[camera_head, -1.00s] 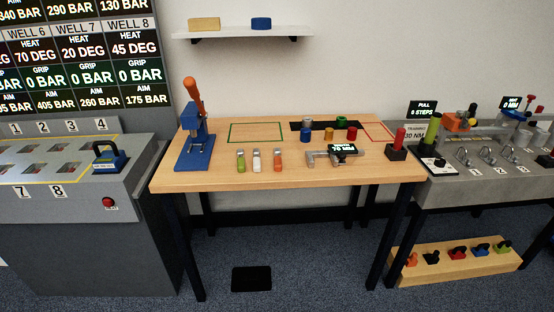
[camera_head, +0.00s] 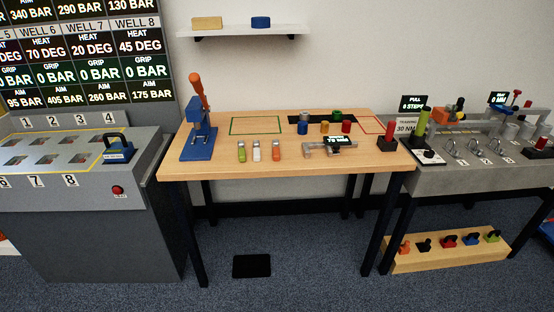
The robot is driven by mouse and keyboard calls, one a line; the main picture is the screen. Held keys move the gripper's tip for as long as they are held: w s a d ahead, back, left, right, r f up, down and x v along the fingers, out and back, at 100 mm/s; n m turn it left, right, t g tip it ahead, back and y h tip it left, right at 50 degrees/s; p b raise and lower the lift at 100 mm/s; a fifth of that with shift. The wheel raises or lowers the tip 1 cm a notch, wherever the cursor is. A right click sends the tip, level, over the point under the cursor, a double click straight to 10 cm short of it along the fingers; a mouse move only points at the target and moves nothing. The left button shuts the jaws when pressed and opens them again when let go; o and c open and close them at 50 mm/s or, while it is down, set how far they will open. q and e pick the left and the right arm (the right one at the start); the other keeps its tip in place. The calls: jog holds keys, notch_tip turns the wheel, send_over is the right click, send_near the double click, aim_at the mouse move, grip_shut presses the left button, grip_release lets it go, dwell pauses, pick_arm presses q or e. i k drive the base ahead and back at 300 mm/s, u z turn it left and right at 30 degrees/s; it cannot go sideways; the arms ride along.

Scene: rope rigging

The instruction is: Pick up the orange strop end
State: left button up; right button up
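A small orange piece with a dark top (camera_head: 404,246) sits at the left end of a low wooden rack near the floor at the right. Another small orange piece with a silvery end (camera_head: 276,151) stands on the wooden table, right of a white one (camera_head: 257,151) and a green one (camera_head: 241,152). I cannot tell from their shapes which orange piece is the strop end. Neither of my grippers shows in the view.
The wooden table (camera_head: 330,167) carries a blue press with an orange handle (camera_head: 199,130) and a grey gauge (camera_head: 322,149). A grey console (camera_head: 80,200) stands left, a grey bench (camera_head: 470,178) right. The wooden rack (camera_head: 450,262) stands below that bench. The carpet in front is mostly clear.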

aim_at(276, 150)
jog(key=u, duration=1.3)
jog(key=i, duration=0.85)
jog(key=z, duration=0.7)
jog(key=i, duration=0.8)
jog(key=z, duration=0.75)
